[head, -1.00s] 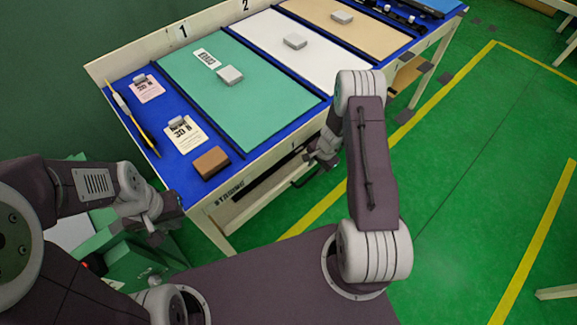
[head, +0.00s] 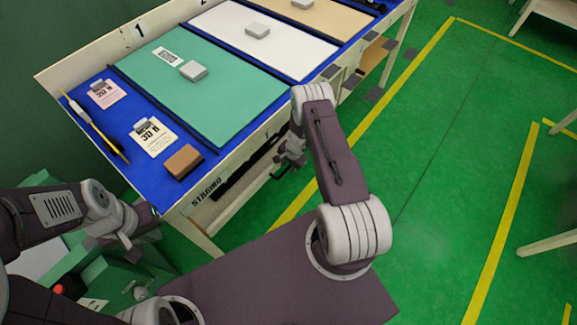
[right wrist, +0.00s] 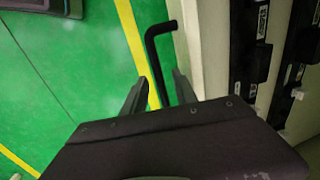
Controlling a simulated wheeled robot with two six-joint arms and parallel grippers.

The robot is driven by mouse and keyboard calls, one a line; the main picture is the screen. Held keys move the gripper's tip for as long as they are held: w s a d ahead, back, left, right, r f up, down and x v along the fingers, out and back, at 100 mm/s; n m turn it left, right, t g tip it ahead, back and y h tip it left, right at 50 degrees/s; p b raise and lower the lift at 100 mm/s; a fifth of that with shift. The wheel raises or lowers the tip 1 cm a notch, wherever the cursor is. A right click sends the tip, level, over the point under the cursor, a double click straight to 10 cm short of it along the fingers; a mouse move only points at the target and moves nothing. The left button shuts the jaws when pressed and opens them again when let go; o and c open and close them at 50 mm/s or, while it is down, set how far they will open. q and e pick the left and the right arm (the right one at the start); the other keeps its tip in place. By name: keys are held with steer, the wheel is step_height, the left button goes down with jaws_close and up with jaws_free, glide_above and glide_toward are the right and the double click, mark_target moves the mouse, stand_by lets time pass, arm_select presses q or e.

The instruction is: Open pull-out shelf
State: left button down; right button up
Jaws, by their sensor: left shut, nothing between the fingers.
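The staging table (head: 40,82) has a dark shelf (head: 232,184) under its top, partly hidden by the table side. A black bent handle (head: 281,175) sticks out at the table's front side, close to my right gripper (head: 291,160). In the right wrist view the handle (right wrist: 150,50) runs beside a pale panel. My left gripper (head: 128,240) is shut and empty, off the table's near left corner.
On the table are a green mat (head: 230,100), a brown block (head: 183,161), a cream card (head: 153,138), a pink card (head: 104,94) and a yellow pencil-like item (head: 107,142). A green machine-like unit (head: 130,278) stands at lower left.

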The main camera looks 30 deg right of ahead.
jaws_close()
stand_by(1.3)
